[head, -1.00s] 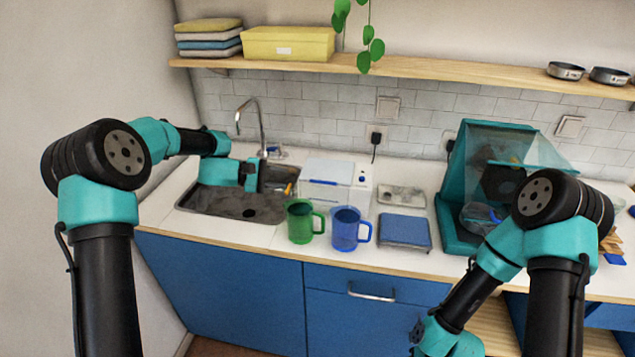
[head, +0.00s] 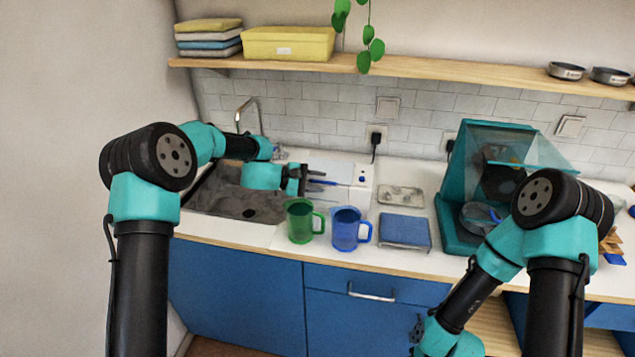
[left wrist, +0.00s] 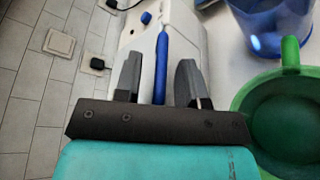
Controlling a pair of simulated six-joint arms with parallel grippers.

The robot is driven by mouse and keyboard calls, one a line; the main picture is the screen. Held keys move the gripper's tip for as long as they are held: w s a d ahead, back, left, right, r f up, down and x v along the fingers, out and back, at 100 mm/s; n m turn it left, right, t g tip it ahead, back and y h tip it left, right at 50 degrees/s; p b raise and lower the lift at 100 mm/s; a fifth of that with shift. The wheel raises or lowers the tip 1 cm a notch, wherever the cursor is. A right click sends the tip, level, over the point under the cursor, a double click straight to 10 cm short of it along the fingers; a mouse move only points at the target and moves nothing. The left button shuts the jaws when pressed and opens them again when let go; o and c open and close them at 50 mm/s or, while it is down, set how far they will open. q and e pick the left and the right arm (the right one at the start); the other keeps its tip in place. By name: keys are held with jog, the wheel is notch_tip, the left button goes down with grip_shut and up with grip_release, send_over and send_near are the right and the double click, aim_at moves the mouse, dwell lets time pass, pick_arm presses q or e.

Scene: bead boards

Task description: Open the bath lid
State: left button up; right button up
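The bath is a white box (head: 366,194) behind the mugs, with a pale lid (head: 338,168) and a blue handle bar (head: 320,182). The left wrist view shows the blue handle (left wrist: 161,68) along the box's white top (left wrist: 184,28). My left gripper (head: 318,180) reaches over the bath's left part from the sink side. In the left wrist view its two fingers (left wrist: 157,84) are apart, with the handle between them and gaps on both sides. Whether the fingers are down around the handle or above it is unclear. My right gripper (head: 432,338) is low, at the bottom edge, partly cut off.
A green mug (head: 299,226) and a blue mug (head: 345,232) stand close in front of the bath. A blue-topped scale (head: 405,231) and a small tray (head: 401,196) lie to the right. The sink (head: 225,203) is left, a teal hood (head: 455,195) right.

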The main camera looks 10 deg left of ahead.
aim_at(320, 178)
pick_arm(q)
grip_shut()
jog(key=shift+r, duration=0.2)
dwell(0.5)
jog(key=r+n, duration=0.1)
jog(key=r, duration=0.1)
jog(key=w+r+n+g, duration=0.1)
jog(key=r, duration=0.1)
jog(key=w+r+n+y, duration=0.1)
jog(key=r, duration=0.1)
jog(key=shift+w+d+g, duration=0.1)
jog(key=shift+w+g, duration=0.1)
jog(key=shift+g, duration=0.1)
jog(key=shift+w+r+n+g, duration=0.3)
jog(key=shift+w+r+n, duration=0.15)
jog(key=shift+r, duration=0.25)
jog(key=shift+w+d+r, duration=0.1)
jog(key=shift+w+r, duration=0.4)
jog(key=shift+r, duration=0.15)
